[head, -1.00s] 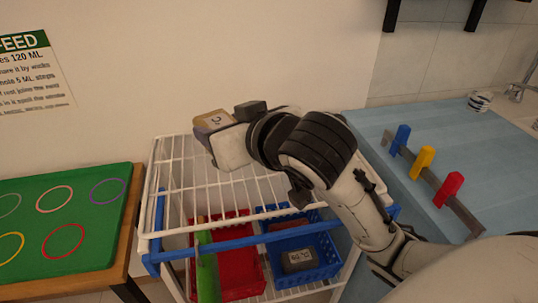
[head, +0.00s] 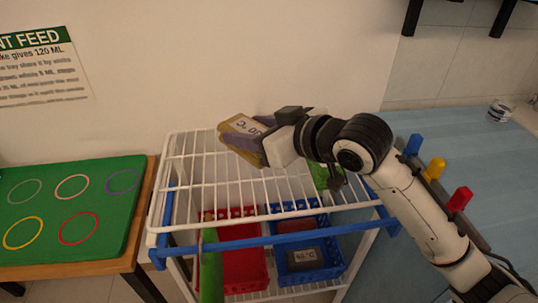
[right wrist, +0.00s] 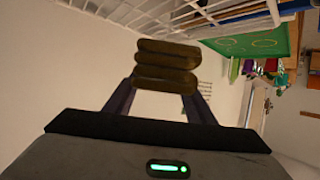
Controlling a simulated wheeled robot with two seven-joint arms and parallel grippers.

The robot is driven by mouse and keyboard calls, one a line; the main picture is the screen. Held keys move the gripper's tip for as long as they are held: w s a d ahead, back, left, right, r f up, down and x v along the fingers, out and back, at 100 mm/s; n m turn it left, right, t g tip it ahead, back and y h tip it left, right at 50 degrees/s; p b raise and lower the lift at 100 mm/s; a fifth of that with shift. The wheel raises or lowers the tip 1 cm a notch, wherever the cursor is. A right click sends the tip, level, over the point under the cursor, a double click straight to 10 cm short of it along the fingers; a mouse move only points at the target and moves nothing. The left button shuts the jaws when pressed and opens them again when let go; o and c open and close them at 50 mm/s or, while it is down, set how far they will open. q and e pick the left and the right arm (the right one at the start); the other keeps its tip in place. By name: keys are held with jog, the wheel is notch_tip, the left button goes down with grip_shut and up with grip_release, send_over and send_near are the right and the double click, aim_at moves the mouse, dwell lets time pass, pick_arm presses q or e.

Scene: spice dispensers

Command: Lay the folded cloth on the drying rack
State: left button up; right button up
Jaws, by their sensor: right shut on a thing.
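The drying rack (head: 185,205) is a white wire shelf with blue bars. In the head view the cloth overlaps the rack's back edge; I cannot tell its height above the wires. In the right wrist view the cloth (right wrist: 167,68) shows as brown stacked folds between the fingers (right wrist: 155,100). My left gripper is not in view.
Red (head: 235,270) and blue (head: 308,260) baskets stand below the rack's wires. A green upright piece (head: 209,265) is at its front. A green board with coloured rings (head: 60,200) lies left. A blue counter with coloured pegs (head: 434,170) is right. The rack's front wires look bare.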

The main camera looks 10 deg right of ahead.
jog(key=shift+n+g+y, duration=0.7)
jog(key=shift+n, duration=0.1)
jog(key=a, duration=0.1)
jog(key=w+a, duration=0.1)
jog(key=a+f, duration=0.1)
jog(key=shift+w+a, duration=0.35)
jog(key=shift+a, duration=0.05)
send_over(235, 181)
notch_tip(235, 181, down, 5)
jog(key=shift+r, duration=0.15)
jog(key=shift+f, duration=2.3)
jog(key=shift+f, duration=0.1)
jog(key=o, duration=1.1)
jog(key=shift+d+f, duration=0.1)
jog(key=shift+c, duration=0.2)
